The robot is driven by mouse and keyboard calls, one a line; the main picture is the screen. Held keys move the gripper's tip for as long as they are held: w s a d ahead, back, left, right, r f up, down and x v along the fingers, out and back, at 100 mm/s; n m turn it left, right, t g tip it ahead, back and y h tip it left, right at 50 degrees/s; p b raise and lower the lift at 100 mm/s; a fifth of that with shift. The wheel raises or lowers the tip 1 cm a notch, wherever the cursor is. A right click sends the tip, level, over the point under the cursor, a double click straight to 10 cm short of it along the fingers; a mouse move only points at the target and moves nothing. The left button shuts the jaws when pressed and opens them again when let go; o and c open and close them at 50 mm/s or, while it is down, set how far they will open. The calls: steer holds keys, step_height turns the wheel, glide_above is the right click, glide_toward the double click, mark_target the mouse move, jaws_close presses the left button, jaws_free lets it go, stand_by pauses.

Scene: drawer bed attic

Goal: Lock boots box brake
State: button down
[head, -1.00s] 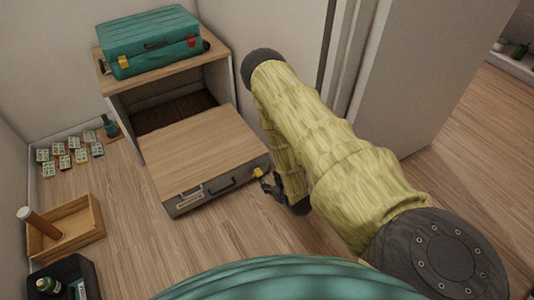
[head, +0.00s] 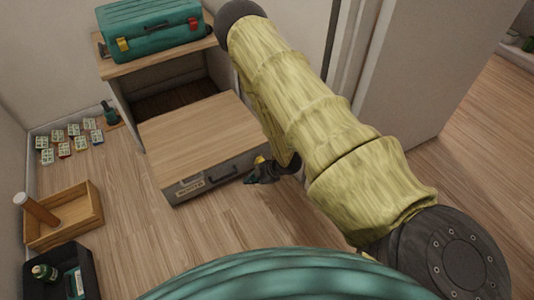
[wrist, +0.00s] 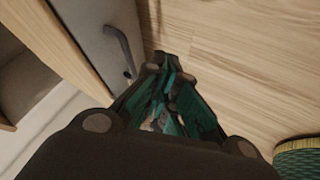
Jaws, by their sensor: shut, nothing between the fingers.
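The boots box (head: 195,140) is a low box with a wooden top and a grey front, standing out from the wooden cabinet. Its front bears a label that seems to read "BOOTS" (head: 190,187) and a dark handle (head: 224,173). A small yellow brake tab (head: 260,160) shows at the front's right end, partly hidden by my gripper (head: 255,178). In the head view my gripper is just in front of that end; I cannot tell whether it touches the tab. In the wrist view my gripper (wrist: 166,62) is shut and empty beside the front's handle (wrist: 119,48). The tab is hidden there.
A teal case (head: 150,30) with yellow and red latches sits on the cabinet (head: 165,58). At left are small cards (head: 65,150), a wooden tray (head: 97,215) with a roller-like item, and a black bin (head: 93,290). A wall stands right of the cabinet. Floor before the box is clear.

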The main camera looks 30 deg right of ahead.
steer(key=d+r+n+g+h+b, duration=0.25)
steer(key=d+n, duration=0.25)
steer(key=n, duration=0.5)
steer(key=d+r+n+g+h+b, duration=0.25)
steer(key=d+n, duration=0.25)
steer(key=n, duration=0.5)
step_height(320, 180, down, 10)
steer(key=f+b, duration=0.1)
steer(key=b, duration=0.5)
steer(key=shift+g, duration=0.4)
steer(key=shift+w+r+b, duration=0.2)
steer(key=shift+w+r, duration=0.15)
steer(key=shift+w, duration=0.3)
steer(key=shift+w+r+b, duration=0.15)
steer(key=shift+w+r, duration=0.25)
steer(key=shift+w, duration=0.3)
steer(key=shift+w+r+b, duration=0.2)
steer(key=shift+w+r, duration=0.15)
steer(key=shift+w, duration=0.3)
